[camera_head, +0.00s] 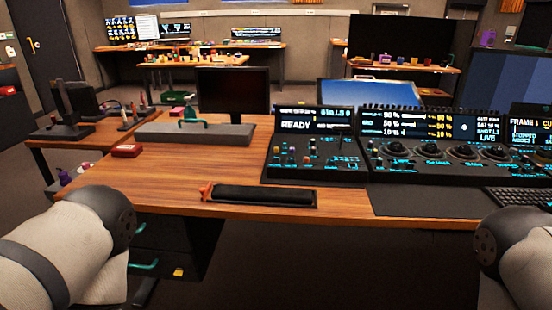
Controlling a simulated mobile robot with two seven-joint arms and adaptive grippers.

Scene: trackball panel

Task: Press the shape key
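The trackball panel (425,165) stands on the right part of the wooden desk, with several dark trackballs in a row, small lit keys around them and a screen (425,125) above. A smaller panel (310,165) with a "READY" screen (300,122) and small coloured keys and knobs adjoins it on the left. Key labels are too small to read, so I cannot tell which is the shape key. My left arm (65,250) and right arm (520,255) show at the lower corners, in front of the desk. Neither gripper can be made out.
The wooden desk (185,180) has free room at left. A black padded rest (262,196) with an orange end lies at the front edge. Drawers are below.

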